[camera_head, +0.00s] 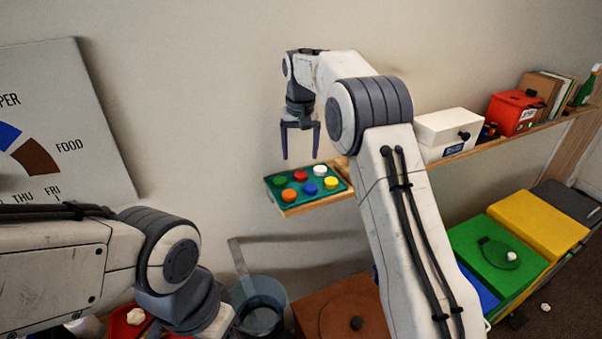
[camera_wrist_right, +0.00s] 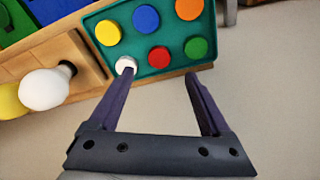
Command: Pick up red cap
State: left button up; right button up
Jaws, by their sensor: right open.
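The red cap (camera_head: 300,176) sits in the back row of a green tray (camera_head: 318,188) on the wall shelf, between the green cap (camera_head: 280,181) and the white cap (camera_head: 320,170). In the right wrist view the red cap (camera_wrist_right: 159,57) lies ahead of the space between the fingers. My right gripper (camera_head: 301,157) is open and empty, above and behind the tray. In the wrist view its left fingertip overlaps the white cap's edge; I cannot tell if they touch. My left arm (camera_head: 175,262) is at the lower left; its gripper fingers are out of view.
Orange (camera_head: 289,195), blue (camera_head: 310,188) and yellow (camera_head: 331,182) caps fill the tray's front row. A white bulb-like object (camera_wrist_right: 45,88) lies beside the tray in the wrist view. A white box (camera_head: 447,130) stands farther right on the shelf. The wall is close behind.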

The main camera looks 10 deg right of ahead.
aim_at(301, 174)
jog(key=shift+f, duration=0.8)
jog(key=f+p, duration=0.3)
jog(key=f, duration=0.1)
jog(key=shift+w+d, duration=0.15)
jog(key=shift+w, duration=0.15)
jog(key=shift+f, duration=0.65)
jog(key=shift+w, duration=0.1)
grip_shut()
